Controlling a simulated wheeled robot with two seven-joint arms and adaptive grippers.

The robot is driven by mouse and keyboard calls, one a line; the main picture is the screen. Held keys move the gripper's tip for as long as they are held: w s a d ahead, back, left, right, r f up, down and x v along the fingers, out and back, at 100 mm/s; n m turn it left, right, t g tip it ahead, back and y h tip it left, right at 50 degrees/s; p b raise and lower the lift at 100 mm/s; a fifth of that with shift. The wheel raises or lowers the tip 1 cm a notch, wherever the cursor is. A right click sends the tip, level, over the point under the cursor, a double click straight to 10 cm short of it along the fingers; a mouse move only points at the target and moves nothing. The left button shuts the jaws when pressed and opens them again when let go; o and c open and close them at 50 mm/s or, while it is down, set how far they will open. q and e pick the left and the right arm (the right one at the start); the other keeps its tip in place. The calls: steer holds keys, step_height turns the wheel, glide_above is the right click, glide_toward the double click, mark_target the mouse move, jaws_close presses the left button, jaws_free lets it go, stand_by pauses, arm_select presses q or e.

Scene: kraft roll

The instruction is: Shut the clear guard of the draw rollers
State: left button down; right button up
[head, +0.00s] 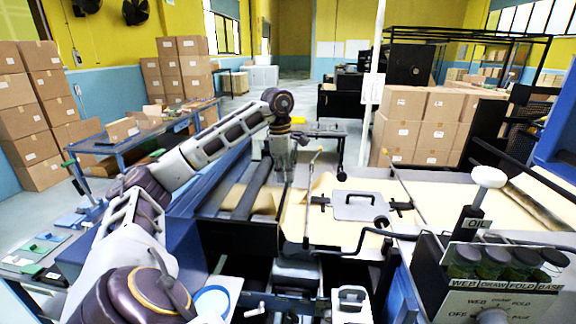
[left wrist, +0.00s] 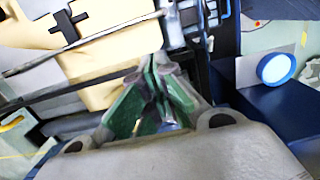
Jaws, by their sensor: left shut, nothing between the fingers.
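My left arm reaches in from the left in the head view, and its left gripper (head: 290,178) points down over the machine. It is shut and empty, beside the dark rollers (head: 250,190) and above the edge of the tan kraft paper (head: 330,232). In the left wrist view the green-padded fingers (left wrist: 160,82) meet at their tips, with paper and dark machine bars beyond them. The clear guard cannot be made out surely against the rollers and paper, so I cannot tell its angle or whether the gripper touches it. My right gripper is not in view.
A grey plate with a handle (head: 360,206) lies over the paper. Thin upright rods and a bent black bar stand around it. Stacked cartons (head: 425,125) stand behind.

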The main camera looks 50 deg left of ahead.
arm_select(q)
steer(key=shift+w+d+r+p, duration=0.2)
steer(key=shift+r, duration=0.6)
steer(key=shift+w+d+r+p, duration=0.15)
steer(key=shift+r, duration=0.6)
steer(key=shift+d+f, duration=0.1)
